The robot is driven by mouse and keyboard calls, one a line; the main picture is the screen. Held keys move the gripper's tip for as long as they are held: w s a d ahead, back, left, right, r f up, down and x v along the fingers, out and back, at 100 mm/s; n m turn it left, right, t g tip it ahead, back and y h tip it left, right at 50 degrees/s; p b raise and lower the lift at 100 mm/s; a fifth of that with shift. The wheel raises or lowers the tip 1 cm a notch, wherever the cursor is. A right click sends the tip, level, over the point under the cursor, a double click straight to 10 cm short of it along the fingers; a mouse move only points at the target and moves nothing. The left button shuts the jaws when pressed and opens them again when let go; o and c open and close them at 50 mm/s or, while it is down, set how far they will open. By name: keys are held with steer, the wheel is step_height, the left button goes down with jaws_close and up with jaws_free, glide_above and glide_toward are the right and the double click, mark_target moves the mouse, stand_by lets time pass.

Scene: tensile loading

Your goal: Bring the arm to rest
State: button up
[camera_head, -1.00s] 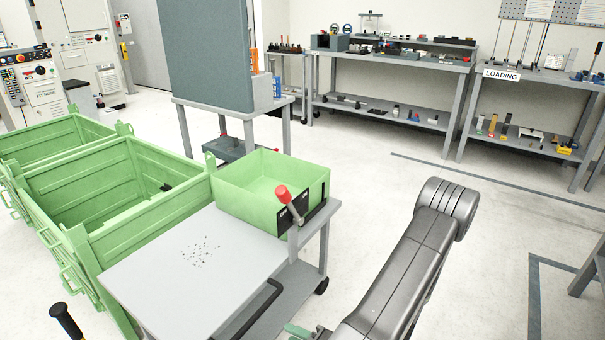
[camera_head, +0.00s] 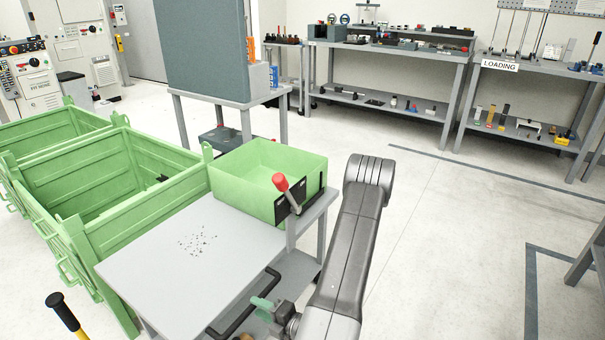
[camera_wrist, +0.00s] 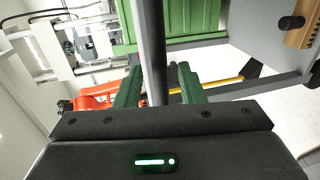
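My arm (camera_head: 345,240) rises from the bottom edge of the head view, its grey elbow over the floor to the right of the grey cart. A green piece (camera_head: 263,303) at the arm's far end shows low beside the cart; the rest there is cut off or hidden. In the wrist view the two green fingers of my gripper (camera_wrist: 159,82) stand apart. I see nothing held between them.
The grey cart (camera_head: 150,265) carries a green bin (camera_head: 245,190) and a red-tipped lever (camera_head: 281,184). Large green crates (camera_head: 110,210) stand left. Shelving tables (camera_head: 390,105) and a loading table (camera_head: 520,85) stand behind. The floor (camera_head: 450,230) right of my arm is clear.

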steer(key=shift+x, duration=1.55)
steer(key=shift+d, duration=0.1)
